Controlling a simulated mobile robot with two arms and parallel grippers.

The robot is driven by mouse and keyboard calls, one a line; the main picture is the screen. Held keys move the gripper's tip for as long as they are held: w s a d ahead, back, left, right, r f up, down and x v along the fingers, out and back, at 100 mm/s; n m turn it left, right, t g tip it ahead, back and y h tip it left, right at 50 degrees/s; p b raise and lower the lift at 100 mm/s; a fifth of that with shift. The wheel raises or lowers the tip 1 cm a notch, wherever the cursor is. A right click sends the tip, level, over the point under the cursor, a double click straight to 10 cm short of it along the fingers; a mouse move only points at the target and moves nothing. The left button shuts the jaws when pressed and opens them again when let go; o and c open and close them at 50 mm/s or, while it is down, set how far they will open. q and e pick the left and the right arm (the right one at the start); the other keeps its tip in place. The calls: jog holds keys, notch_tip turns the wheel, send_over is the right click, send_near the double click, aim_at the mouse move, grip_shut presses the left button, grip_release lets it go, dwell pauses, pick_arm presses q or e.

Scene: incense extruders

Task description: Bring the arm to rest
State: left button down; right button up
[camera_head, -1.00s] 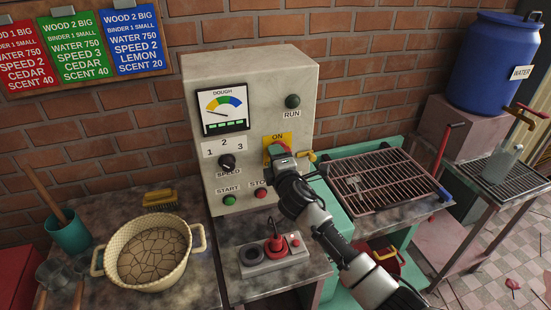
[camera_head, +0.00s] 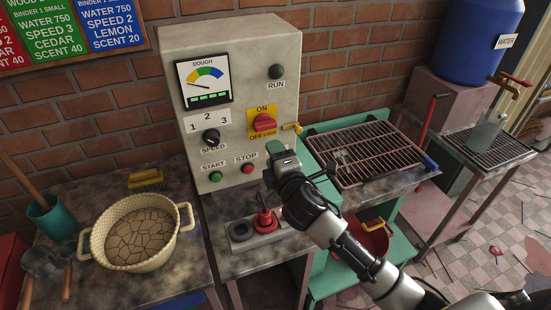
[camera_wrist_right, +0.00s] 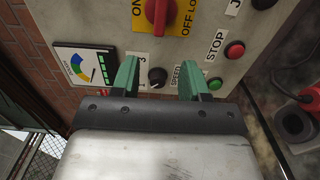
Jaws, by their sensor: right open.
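My right arm comes in from the lower right in the head view. Its gripper (camera_head: 275,150) is in front of the grey control box (camera_head: 245,110), below the red switch (camera_head: 264,122) on its yellow ON/OFF plate. In the right wrist view the two green fingers of the right gripper (camera_wrist_right: 162,78) are apart, with nothing between them. Beyond them are the speed knob (camera_wrist_right: 157,77) and the red switch (camera_wrist_right: 160,14). In the head view the red switch is uncovered. My left gripper is not in view.
A wire rack (camera_head: 372,150) is right of the box. A small unit with a red plug (camera_head: 265,220) is below it. A cream pot (camera_head: 113,260) with cracked brown contents stands at the left. A blue water barrel (camera_head: 478,45) is at the far right.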

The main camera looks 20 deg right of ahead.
jog(key=shift+s, duration=0.2)
dwell(0.3)
jog(key=s+d+f+m+g+h, duration=0.2)
jog(key=s+f+m+g, duration=0.4)
jog(key=s+f+m, duration=0.55)
jog(key=s+f+m+g+y, duration=0.25)
jog(key=s+m+g, duration=0.45)
jog(key=s, duration=1.5)
notch_tip(320, 180, down, 31)
jog(key=n+g+b, duration=0.2)
jog(key=g, duration=0.1)
jog(key=s+d+f+g+h+b, duration=0.1)
jog(key=s+d+f+b, duration=0.1)
jog(key=s+f, duration=1.4)
jog(key=shift+d, duration=0.55)
